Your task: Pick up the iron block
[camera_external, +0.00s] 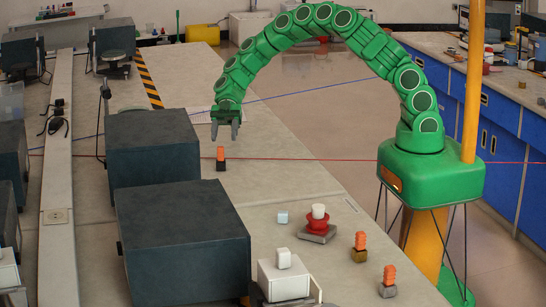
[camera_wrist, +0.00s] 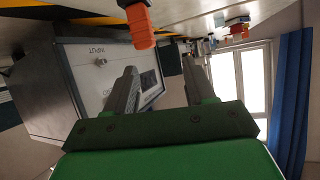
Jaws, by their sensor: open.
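My gripper (camera_external: 226,130) is open and empty, pointing down above the long table; its two grey fingers also show in the wrist view (camera_wrist: 160,82). Just below it stands an orange block (camera_external: 220,153) on a dark block (camera_external: 221,167); the orange block shows beyond the fingers in the wrist view (camera_wrist: 139,27). At the front right, one orange block (camera_external: 360,240) sits on a brown-gold block (camera_external: 359,255), and another (camera_external: 389,273) sits on a grey block (camera_external: 387,290). I cannot tell for certain which block is iron.
Large dark boxes (camera_external: 180,240) (camera_external: 152,150) stand left of the gripper. A red piece (camera_external: 317,224) with a white cylinder, a pale blue cube (camera_external: 283,217) and a white cube (camera_external: 283,258) on a white box are nearer the front. The table right of the dark block is clear.

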